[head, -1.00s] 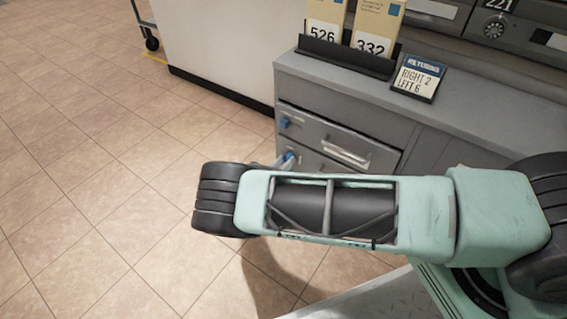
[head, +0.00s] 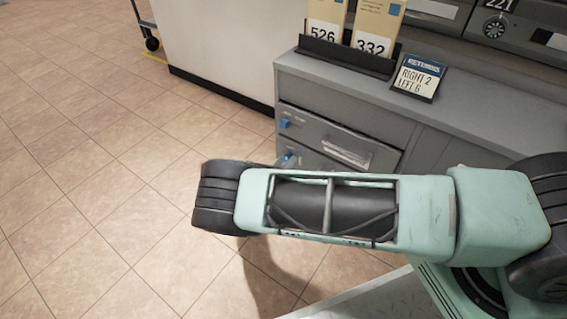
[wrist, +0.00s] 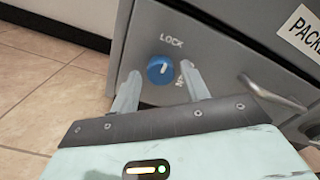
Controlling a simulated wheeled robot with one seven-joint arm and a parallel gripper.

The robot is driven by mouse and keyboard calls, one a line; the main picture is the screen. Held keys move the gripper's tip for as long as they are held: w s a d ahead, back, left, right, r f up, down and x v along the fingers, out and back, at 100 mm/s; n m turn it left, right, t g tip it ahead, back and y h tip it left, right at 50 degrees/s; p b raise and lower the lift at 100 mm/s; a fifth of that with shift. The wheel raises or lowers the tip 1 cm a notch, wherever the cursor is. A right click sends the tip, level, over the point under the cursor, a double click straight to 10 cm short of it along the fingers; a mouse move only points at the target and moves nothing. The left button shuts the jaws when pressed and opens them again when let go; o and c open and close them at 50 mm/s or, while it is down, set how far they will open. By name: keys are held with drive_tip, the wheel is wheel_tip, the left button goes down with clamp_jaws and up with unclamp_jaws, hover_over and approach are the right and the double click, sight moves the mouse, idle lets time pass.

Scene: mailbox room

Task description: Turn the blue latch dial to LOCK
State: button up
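The blue latch dial (wrist: 160,69) is on a grey cabinet front in the wrist view, below the printed word LOCK (wrist: 171,41). A pale pointer mark on it appears to slant to the upper right. Another label at its lower right is partly hidden by a finger. My gripper (wrist: 160,84) is open, with one pale finger on each side of the dial and visible gaps; how near the tips are in depth is unclear. In the head view my arm hides most of the gripper; a bit of it shows by the lower drawer front.
The grey cabinet (head: 460,110) carries a holder with numbered cards (head: 345,57) and a RETURNS sign (head: 417,78). Another blue dial (head: 284,123) shows on the upper drawer. A drawer handle (wrist: 272,97) sits right of my gripper. Tiled floor lies open at left.

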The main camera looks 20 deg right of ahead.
drive_tip(key=shift+a, duration=0.1)
drive_tip(key=shift+s+a+r, duration=0.1)
drive_tip(key=shift+s+a, duration=0.1)
drive_tip(key=shift+a, duration=0.05)
drive_tip(key=p+v, duration=0.4)
drive_tip(key=v, duration=1.2)
drive_tip(key=shift+s+a, duration=0.25)
drive_tip(key=s+r+m+g+y+p, duration=0.25)
drive_tip(key=r+m+g, duration=0.2)
drive_tip(key=r, duration=0.55)
drive_tip(key=s+d+r+m+g+y+p, duration=0.15)
drive_tip(key=s+r+m+g+y, duration=0.35)
drive_tip(key=r, duration=0.6)
drive_tip(key=s+r+m+g+y+p, duration=0.1)
drive_tip(key=r+m+g+y+p, duration=0.15)
drive_tip(key=r+m, duration=0.55)
drive_tip(key=s+d+r+m+t+y+p, duration=0.1)
drive_tip(key=s+d+r+m+y+p, duration=0.25)
drive_tip(key=s+r, duration=0.5)
drive_tip(key=s+d+r+m+y+p, duration=0.2)
drive_tip(key=s+d+r+m, duration=0.3)
drive_tip(key=r, duration=0.7)
wheel_tip(320, 180, up, 37)
drive_tip(key=a+n+p, duration=0.1)
drive_tip(key=a+p, duration=0.1)
drive_tip(key=p, duration=3.4)
drive_tip(key=shift+s+p, duration=0.4)
drive_tip(key=shift+s, duration=0.05)
